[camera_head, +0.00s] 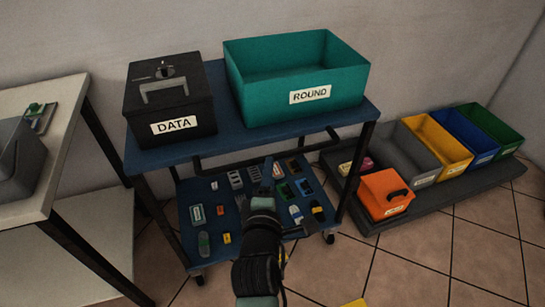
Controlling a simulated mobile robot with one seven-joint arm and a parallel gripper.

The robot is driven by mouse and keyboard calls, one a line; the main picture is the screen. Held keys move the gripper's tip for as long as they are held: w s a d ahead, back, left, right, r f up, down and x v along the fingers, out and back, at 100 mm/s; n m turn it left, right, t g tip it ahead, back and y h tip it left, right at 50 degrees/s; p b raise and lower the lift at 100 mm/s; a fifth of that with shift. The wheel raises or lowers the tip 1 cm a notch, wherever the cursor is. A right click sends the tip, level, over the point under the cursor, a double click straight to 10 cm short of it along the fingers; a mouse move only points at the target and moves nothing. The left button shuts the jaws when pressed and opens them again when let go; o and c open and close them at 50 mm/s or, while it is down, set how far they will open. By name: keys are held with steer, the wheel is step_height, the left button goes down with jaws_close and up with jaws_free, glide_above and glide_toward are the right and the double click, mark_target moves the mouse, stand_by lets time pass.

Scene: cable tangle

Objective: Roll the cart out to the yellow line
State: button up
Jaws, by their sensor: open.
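The cart (222,147) has a blue top, dark legs, a blue lower shelf (186,222) and casters. It stands against the back wall. A dark bar (232,157) runs along its near side below the top. My gripper (267,172) reaches up from the bottom middle, in front of the cart, with its tip close to the bar. It is open; I cannot tell whether the bar lies between its fingers. A small yellow patch (356,303) on the floor at the bottom edge may be the yellow line; the rest is out of frame.
A black DATA box (185,108) and a teal ROUND bin (265,98) stand on the cart; several small parts lie below. A pale table (66,110) stands left. A low dark platform (440,197) with several coloured bins is close right. Tiled floor (400,265) in front looks clear.

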steer(key=w, duration=0.2)
steer(key=w+f+b, duration=0.1)
steer(key=w, duration=0.4)
steer(key=shift+w+d+f+b, duration=0.1)
steer(key=shift+d+f+b, duration=0.05)
steer(key=shift+d+b, duration=0.2)
jaws_close()
stand_by(1.0)
